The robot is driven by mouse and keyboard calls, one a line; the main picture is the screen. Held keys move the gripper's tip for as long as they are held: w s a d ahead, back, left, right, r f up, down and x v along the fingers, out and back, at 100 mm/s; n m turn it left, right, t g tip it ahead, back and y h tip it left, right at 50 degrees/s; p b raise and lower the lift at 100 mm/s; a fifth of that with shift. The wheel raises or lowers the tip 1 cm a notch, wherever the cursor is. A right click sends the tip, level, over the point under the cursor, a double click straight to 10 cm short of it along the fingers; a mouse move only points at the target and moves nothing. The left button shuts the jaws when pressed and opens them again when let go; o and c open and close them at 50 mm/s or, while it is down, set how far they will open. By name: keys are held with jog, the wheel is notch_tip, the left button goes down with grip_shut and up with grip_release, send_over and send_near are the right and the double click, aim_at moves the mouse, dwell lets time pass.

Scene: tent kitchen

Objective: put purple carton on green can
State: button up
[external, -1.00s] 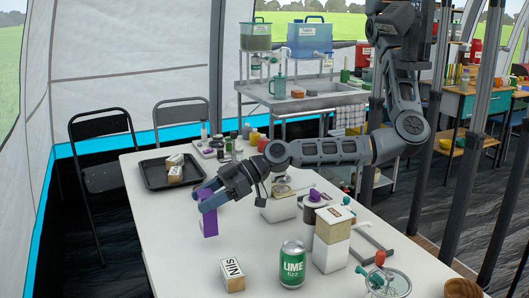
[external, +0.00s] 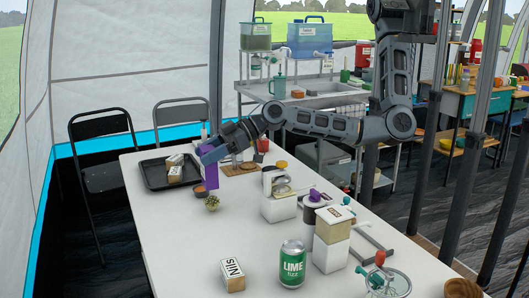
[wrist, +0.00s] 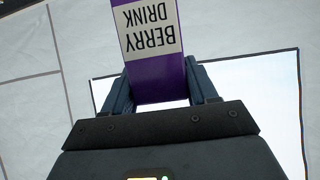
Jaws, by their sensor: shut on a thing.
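The purple carton (external: 211,176) is upright in my gripper (external: 208,153), at the far left part of the white table. In the wrist view the carton (wrist: 155,75) stands between both fingers, its white "BERRY DRINK" label upside down. My gripper (wrist: 162,93) is shut on it there. Part of the carton is hidden by the fingers in the external view. The green can (external: 292,264), marked "LIME fizz", stands upright near the front middle of the table, well apart from the gripper. Its top is clear.
A white-topped box (external: 331,240) stands close right of the can. A small "Nils" box (external: 232,275) is to its left. A small round spiky item (external: 212,203) is just below the carton in the picture. A dark tray (external: 155,178) is at left. The table between is mostly clear.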

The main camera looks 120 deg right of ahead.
jog(key=w+a+r+n+y+b, duration=0.2)
jog(key=w+a+r+n+y, duration=0.15)
jog(key=r, duration=0.35)
jog(key=s+a+r+n+g+y+b, duration=0.4)
jog(key=a+r+n+y, duration=0.2)
jog(key=a, duration=0.5)
jog(key=s+a+f+n+g+y+b, duration=0.1)
jog(key=s+a+f+n+g+y, duration=0.1)
jog(key=s+a+n+g+y, duration=0.4)
jog(key=s+a+f+m+t+h+p, duration=0.1)
jog(key=a+f+h+p, duration=0.1)
jog(key=a+f, duration=0.9)
jog(key=shift+a+t, duration=0.3)
jog(key=shift+a, duration=0.35)
jog(key=shift+f, duration=0.15)
